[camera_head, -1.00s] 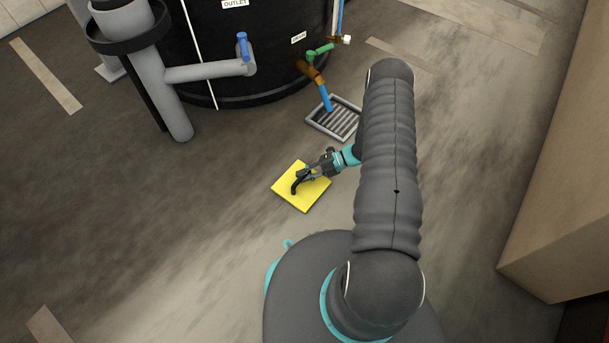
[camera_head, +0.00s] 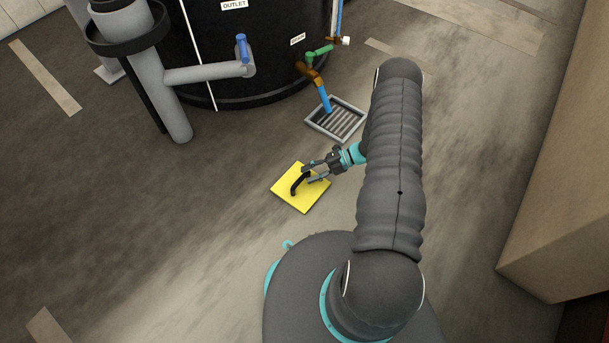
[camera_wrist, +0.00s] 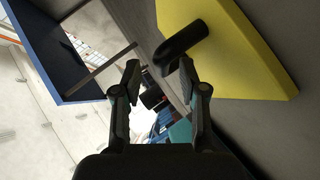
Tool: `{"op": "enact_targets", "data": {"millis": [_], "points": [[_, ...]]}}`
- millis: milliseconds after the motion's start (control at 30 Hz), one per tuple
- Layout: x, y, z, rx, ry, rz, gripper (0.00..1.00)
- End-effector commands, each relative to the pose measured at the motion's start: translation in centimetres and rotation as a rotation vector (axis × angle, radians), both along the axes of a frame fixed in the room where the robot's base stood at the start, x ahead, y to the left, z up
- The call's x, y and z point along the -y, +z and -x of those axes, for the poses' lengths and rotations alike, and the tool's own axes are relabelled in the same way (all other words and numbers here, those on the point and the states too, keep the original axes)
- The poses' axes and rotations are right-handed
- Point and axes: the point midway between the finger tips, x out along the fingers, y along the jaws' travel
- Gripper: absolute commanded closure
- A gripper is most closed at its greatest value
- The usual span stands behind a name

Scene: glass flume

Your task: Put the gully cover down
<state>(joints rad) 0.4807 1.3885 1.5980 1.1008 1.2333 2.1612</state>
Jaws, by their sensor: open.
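The gully cover (camera_head: 300,201) is a yellow square plate with a black curved handle (camera_head: 297,184). It appears to lie flat on the floor, in front of the gully grate (camera_head: 345,119) and apart from it. My gripper (camera_head: 311,172) is open at the cover's upper right side, close to the handle. In the wrist view my gripper's two fingers (camera_wrist: 157,77) are spread with nothing between them. The cover (camera_wrist: 245,60) shows at the upper right there, with its handle (camera_wrist: 182,43) just beyond the right fingertip. I cannot tell whether that finger touches the handle.
The grate has a grey frame, and a blue drain pipe (camera_head: 325,98) ends over it. A black tank (camera_head: 260,60) and grey pipes (camera_head: 205,71) stand behind. A large tan block (camera_head: 560,190) is at the right. The floor left of the cover is clear.

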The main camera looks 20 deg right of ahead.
Motion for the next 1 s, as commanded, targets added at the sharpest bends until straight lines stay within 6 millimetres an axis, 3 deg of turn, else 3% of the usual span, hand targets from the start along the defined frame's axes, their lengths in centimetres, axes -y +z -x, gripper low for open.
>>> {"op": "enact_targets", "data": {"millis": [300, 500, 667, 767, 1000], "points": [[5.9, 2.5, 0.3, 0.001, -0.003, 0.002, 0.58], [8.0, 3.4, 0.5, 0.001, -0.002, 0.001, 0.58], [8.6, 4.5, 0.2, 0.026, 0.021, 0.014, 0.58], [8.5, 6.7, -0.3, 0.100, 0.082, 0.050, 0.58], [7.3, 15.5, -1.5, 0.414, 0.359, 0.188, 0.58]]}}
